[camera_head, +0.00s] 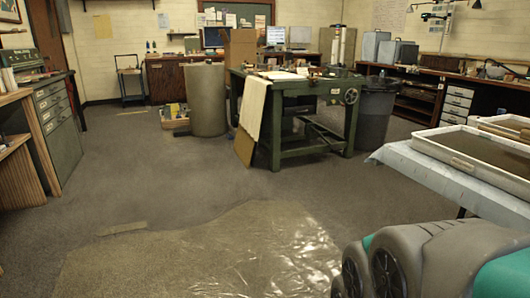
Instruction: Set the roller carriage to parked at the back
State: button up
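A green press table (290,120) with a handwheel (350,96) on its right end stands in the middle distance. Papers and dark parts lie on its top. I cannot make out a roller carriage or its position for certain at this distance. A pale cloth or sheet (252,108) hangs over the left end of the press. My gripper is not in view; only grey and teal parts of my own body show at the lower right.
A clear plastic sheet (215,255) lies on the carpet in front. A table with shallow white trays (450,150) stands at right. A grey bin (374,118) and a drum (206,100) flank the press. Drawer cabinets (60,135) line the left. Open carpet lies between.

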aim_at(339, 73)
jog(key=i+l, duration=0.15)
jog(key=i, duration=0.3)
jog(key=i+l, duration=0.15)
jog(key=i, duration=0.25)
jog(key=i+l, duration=0.15)
jog(key=i, duration=0.3)
jog(key=i+u, duration=0.1)
jog(key=i, duration=1.5)
jog(key=i+l+z, duration=0.55)
jog(key=i+l, duration=0.3)
jog(key=l, duration=0.3)
jog(key=i+l, duration=0.1)
jog(key=l, duration=0.25)
